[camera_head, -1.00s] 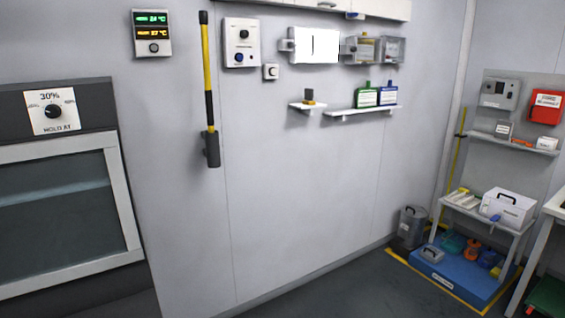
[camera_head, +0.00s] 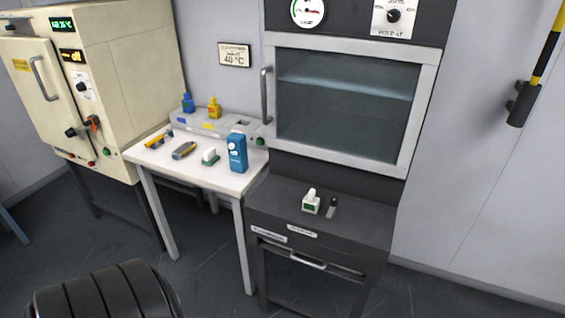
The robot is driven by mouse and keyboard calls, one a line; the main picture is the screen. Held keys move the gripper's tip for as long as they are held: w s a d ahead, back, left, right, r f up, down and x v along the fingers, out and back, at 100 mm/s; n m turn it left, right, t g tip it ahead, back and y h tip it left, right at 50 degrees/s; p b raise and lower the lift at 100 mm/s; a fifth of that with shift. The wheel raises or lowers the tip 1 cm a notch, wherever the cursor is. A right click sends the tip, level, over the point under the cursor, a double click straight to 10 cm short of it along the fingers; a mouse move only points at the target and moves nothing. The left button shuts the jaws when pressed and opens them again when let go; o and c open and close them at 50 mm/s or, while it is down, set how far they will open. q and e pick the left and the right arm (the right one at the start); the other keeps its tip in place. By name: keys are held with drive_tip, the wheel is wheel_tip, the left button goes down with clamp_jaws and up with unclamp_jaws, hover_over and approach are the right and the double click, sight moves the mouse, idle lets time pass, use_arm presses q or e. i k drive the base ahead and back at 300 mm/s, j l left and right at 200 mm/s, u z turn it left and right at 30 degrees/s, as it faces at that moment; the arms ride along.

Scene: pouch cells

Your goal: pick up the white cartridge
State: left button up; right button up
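No thing in the head view is plainly marked as the white cartridge. A small white block (camera_head: 209,156) with a green base stands on the white table, left of a blue box. A small white item with a green label (camera_head: 311,203) stands on the dark cabinet top, beside a small dark-and-grey item (camera_head: 332,207). They are too small to tell whether either is the cartridge. Neither of my grippers is in view. A dark ribbed part, probably mine, shows at the bottom left.
The white table (camera_head: 221,181) also holds a blue box (camera_head: 237,153), a yellow-grey tool (camera_head: 184,150) and a grey rack (camera_head: 205,127). A cream oven (camera_head: 125,60) stands left. The glass-fronted cabinet (camera_head: 345,105) is shut. Floor is clear before the table.

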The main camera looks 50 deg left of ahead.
sight(310, 204)
drive_tip(key=u, duration=1.25)
drive_tip(key=i+l, duration=0.1)
drive_tip(key=l, duration=0.15)
